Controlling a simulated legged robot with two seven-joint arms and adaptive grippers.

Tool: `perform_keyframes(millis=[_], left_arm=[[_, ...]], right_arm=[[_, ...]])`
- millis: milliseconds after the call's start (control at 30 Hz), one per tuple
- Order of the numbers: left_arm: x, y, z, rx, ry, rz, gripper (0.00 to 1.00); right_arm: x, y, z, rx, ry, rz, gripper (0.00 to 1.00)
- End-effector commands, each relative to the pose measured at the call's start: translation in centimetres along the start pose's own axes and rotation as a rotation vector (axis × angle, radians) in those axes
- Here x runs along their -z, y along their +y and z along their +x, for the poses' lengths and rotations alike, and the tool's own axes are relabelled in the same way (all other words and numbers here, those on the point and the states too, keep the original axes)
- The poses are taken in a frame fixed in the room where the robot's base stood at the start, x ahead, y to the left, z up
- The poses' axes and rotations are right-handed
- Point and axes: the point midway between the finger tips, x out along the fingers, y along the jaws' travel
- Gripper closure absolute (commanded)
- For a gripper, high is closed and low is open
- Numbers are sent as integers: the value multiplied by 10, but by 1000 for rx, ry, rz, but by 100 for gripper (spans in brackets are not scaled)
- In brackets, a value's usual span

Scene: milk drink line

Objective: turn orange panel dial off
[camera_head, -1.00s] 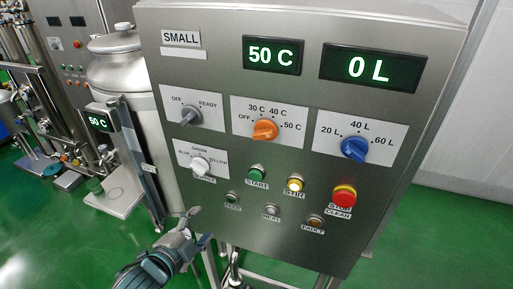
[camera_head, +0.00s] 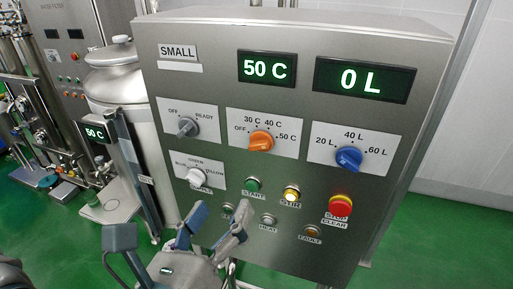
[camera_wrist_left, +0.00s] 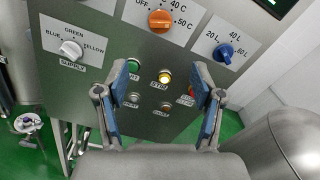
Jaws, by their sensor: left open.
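The orange dial (camera_head: 261,141) sits on a white label plate marked OFF, 30 C, 40 C and 50 C on the steel panel (camera_head: 330,235). Its knob looks turned toward the 50 C side, though the pointer is small. The dial also shows at the top of the left wrist view (camera_wrist_left: 161,21). My left gripper (camera_head: 218,213) is open and empty, below the dial and in front of the panel's lower left part. In the left wrist view its two blue-padded fingers (camera_wrist_left: 160,78) stand wide apart with the lower buttons between them.
A blue dial (camera_head: 348,158), a grey dial (camera_head: 187,127) and a white dial (camera_head: 197,177) surround the orange one. Below are a green START button (camera_head: 253,184), a lit STIR button (camera_head: 291,195) and a red stop button (camera_head: 340,206). A steel tank (camera_head: 118,80) stands left.

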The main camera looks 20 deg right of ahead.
Motion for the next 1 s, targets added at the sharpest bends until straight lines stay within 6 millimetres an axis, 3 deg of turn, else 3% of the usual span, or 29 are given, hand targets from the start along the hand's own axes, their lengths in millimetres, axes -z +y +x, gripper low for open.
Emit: perform_keyframes(millis=[600, 800, 1000], left_arm=[[-1, -1, 135, -1, 1, -5, 32], [-1, -1, 157, 1, 0, -4, 32], [0, 0, 161, 1, -1, -3, 32]], right_arm=[[4, 1, -31, 0, 2, 0, 100], [4, 1, -36, 0, 2, 0, 100], [4, 1, -36, 0, 1, 0, 100]])
